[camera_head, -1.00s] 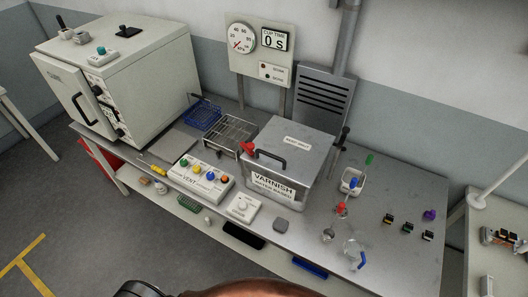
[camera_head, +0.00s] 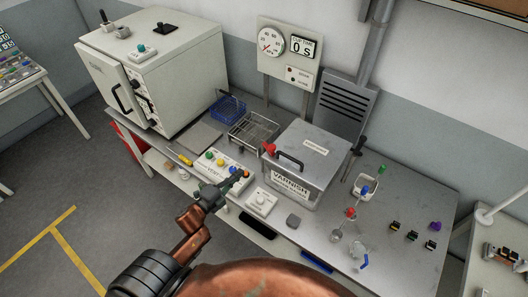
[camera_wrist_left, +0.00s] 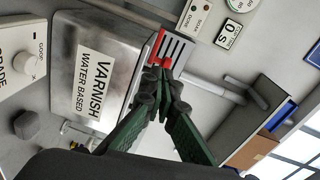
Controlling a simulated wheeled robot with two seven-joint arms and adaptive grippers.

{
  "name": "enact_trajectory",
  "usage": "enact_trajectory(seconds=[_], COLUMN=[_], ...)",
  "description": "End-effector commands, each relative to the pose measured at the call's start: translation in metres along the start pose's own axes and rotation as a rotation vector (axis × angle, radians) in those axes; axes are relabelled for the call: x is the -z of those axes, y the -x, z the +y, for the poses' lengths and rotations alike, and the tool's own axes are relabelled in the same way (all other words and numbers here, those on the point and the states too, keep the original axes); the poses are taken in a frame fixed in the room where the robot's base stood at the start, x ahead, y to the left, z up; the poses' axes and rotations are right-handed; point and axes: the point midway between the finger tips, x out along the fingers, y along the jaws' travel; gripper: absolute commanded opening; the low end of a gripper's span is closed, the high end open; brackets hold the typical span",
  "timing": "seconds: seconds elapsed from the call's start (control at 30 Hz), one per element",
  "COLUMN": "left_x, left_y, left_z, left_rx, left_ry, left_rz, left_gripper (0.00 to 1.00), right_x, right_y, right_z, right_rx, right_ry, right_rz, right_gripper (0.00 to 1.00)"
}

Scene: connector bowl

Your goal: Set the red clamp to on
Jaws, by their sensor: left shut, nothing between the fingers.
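The red clamp (camera_head: 269,149) sits at the left top edge of the grey metal varnish box (camera_head: 318,150), beside the lid's dark handle. In the left wrist view the red clamp (camera_wrist_left: 157,50) shows just beyond my fingertips, partly hidden by them. My left gripper (camera_head: 241,175) is shut and empty, over the vent panel and to the front left of the clamp. In the left wrist view its green fingers (camera_wrist_left: 162,72) meet at the tips. Whether they touch the clamp cannot be told. My right gripper is not in view.
The vent panel (camera_head: 235,171) with coloured buttons lies under my left gripper. A wire basket (camera_head: 255,131) and a blue basket (camera_head: 230,106) stand behind. A white dial box (camera_head: 261,201) is in front of the varnish box. Glassware and small coloured parts lie to the right.

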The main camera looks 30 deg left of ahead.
Motion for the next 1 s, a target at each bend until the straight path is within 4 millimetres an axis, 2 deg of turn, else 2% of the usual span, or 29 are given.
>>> enact_trajectory(seconds=[0.2,0.33,0.8,1.0], left_x=[0.012,0.015,0.025,0.027], left_y=[-0.002,-0.014,-0.105,-0.131], left_z=[-0.015,-0.017,-0.024,-0.024], left_rx=[0.062,0.069,0.067,0.066], left_ry=[-0.121,-0.129,-0.124,-0.123], left_rz=[0.098,0.106,0.104,0.103], left_gripper=[0.00,0.00,0.00,0.00], right_x=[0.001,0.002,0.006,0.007], right_y=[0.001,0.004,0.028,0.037], right_z=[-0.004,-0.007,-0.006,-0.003], right_rx=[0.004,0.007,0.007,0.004], right_ry=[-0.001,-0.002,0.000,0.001], right_rz=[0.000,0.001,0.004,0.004], right_gripper=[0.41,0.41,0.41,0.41])
